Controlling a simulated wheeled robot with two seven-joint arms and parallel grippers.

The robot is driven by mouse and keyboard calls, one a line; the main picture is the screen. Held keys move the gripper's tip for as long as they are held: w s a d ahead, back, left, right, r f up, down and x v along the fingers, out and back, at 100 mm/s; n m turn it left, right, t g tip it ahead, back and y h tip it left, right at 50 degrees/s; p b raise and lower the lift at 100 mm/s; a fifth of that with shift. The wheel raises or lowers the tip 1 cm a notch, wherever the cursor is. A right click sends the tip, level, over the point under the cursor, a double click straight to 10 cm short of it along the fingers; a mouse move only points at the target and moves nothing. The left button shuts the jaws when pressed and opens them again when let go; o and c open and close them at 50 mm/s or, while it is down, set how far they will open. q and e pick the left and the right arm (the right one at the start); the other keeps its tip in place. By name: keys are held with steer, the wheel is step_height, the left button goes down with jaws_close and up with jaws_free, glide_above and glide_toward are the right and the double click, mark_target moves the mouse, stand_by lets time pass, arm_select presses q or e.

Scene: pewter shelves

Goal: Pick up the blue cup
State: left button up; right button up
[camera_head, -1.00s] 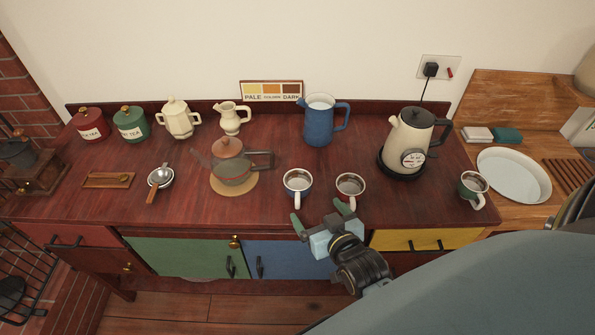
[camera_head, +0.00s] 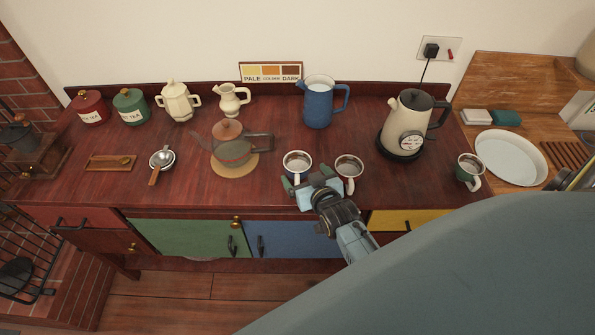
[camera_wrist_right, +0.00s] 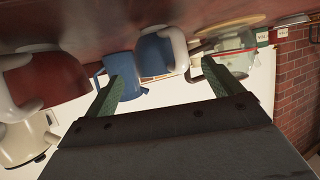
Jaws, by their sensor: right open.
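The blue cup (camera_head: 297,159) stands upright on the red-brown counter near its front edge, with its pale handle toward the front. My right gripper (camera_head: 307,179) is open and empty just in front of it, partly covering its lower front. In the right wrist view, which is upside down, the blue cup (camera_wrist_right: 154,54) and its white handle show beyond and between the two green fingers (camera_wrist_right: 160,80). The fingers are not closed on it. My left gripper is not in view.
A red cup (camera_head: 349,163) stands close on the right of the blue cup. A glass teapot (camera_head: 231,154) on a round mat is to the left. A blue jug (camera_head: 318,104) stands behind, and a cream kettle (camera_head: 407,118) stands at right. A green cup (camera_head: 469,168) is farther right.

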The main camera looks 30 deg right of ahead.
mark_target(303, 171)
steer(key=x, duration=0.3)
steer(key=shift+w, duration=0.3)
steer(key=c, duration=1.1)
